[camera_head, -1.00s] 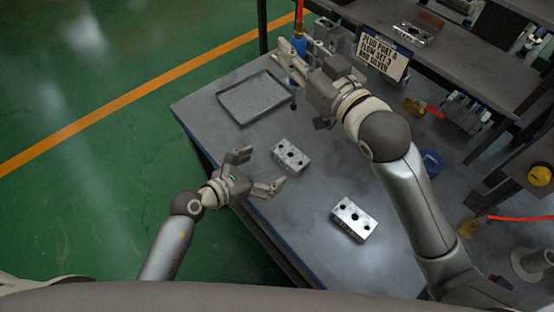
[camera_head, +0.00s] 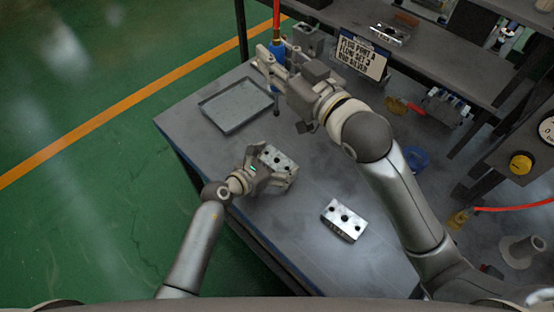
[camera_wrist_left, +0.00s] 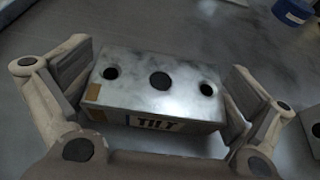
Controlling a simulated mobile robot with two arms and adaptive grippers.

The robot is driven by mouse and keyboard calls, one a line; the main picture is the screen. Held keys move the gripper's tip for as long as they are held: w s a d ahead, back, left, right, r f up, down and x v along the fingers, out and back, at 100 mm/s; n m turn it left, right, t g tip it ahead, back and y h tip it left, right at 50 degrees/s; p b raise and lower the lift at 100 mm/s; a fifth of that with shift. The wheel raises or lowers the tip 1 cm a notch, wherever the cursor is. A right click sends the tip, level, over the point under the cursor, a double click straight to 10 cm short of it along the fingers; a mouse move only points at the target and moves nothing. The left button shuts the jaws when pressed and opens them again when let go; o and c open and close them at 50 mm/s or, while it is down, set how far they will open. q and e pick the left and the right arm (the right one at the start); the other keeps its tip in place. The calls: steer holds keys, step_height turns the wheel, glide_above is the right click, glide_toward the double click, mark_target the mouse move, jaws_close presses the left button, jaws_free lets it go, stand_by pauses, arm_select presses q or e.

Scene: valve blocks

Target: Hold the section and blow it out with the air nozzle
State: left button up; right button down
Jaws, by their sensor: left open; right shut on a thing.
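A silver valve block (camera_head: 277,158) with three dark holes in its top lies on the bench. In the left wrist view the block (camera_wrist_left: 165,85) shows a "TILT" label on its near side. My left gripper (camera_head: 274,170) is open, with one finger on each side of this block; a narrow gap shows beside the fingers. My right gripper (camera_head: 270,66) is at the back of the bench, shut on the blue air nozzle (camera_head: 278,48), which has a red hose going up. Much of the nozzle is hidden by the gripper.
A second silver block (camera_head: 344,219) lies to the right on the bench. An empty grey tray (camera_head: 206,103) lies at the back left. A printed sign (camera_head: 361,56) stands by the shelf. A blue ring (camera_head: 415,159) lies beyond my right arm.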

mark_target(277, 111)
arm_select(q)
steer(key=c, duration=1)
arm_select(e)
step_height(277, 111, down, 12)
steer(key=shift+r, duration=0.1)
